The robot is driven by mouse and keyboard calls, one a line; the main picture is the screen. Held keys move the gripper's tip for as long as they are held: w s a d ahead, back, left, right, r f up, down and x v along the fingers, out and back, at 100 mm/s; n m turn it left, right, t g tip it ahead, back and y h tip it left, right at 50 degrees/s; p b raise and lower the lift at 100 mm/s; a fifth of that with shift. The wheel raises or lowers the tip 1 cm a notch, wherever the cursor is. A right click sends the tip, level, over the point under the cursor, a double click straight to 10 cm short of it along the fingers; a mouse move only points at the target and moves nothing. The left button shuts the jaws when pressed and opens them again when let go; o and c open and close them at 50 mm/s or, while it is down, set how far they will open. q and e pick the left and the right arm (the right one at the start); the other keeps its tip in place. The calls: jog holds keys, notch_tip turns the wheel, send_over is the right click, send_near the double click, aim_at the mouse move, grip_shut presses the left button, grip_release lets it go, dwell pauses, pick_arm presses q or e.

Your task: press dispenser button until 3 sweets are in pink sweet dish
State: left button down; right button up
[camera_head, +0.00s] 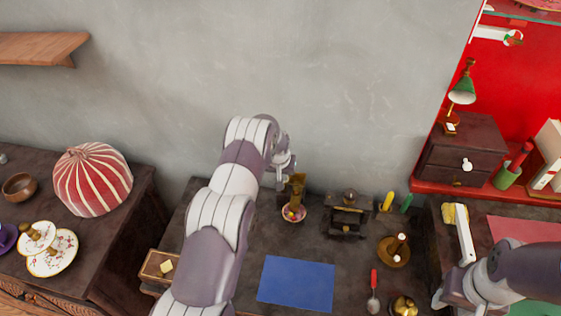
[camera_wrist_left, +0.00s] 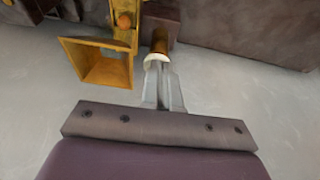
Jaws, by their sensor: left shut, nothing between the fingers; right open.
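The brass dispenser (camera_head: 297,184) stands near the wall in the head view. In the left wrist view its square funnel (camera_wrist_left: 97,68) and an orange sweet (camera_wrist_left: 124,20) show. The pink sweet dish (camera_head: 293,219) sits below it and holds small coloured sweets, too small to count surely. My left gripper (camera_head: 284,162) is shut and empty beside the dispenser. In the left wrist view its fingertips (camera_wrist_left: 158,66) are at the pale round button (camera_wrist_left: 158,57); I cannot tell whether it is pressed. My right gripper (camera_head: 456,268) is open and empty at the lower right.
A blue mat (camera_head: 296,284) lies in front of the dish. A dark ornate object (camera_head: 346,216) stands right of it. A round wooden stand (camera_head: 393,251), a red-handled spoon (camera_head: 374,290) and a golden pot (camera_head: 404,306) are further right. A wooden box (camera_head: 158,267) is left of my left arm.

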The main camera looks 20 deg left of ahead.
pick_arm(q)
notch_tip(320, 180, up, 4)
jog(key=shift+a+r+p, duration=0.15)
jog(key=shift+p, duration=0.5)
jog(key=b+v, duration=0.2)
jog(key=v, duration=0.7)
jog(key=shift+s+r, duration=0.2)
jog(key=shift+s, duration=0.05)
jog(key=s+d+r+m, duration=0.1)
jog(key=s+d, duration=0.3)
jog(key=s, duration=0.6)
jog(key=s+d+r+m+g, duration=0.1)
jog(key=s+d+r, duration=0.3)
jog(key=s, duration=0.6)
jog(key=s+d+r+m+g, duration=0.1)
jog(key=s+d, duration=0.3)
jog(key=s, duration=0.6)
jog(key=shift+r, duration=0.85)
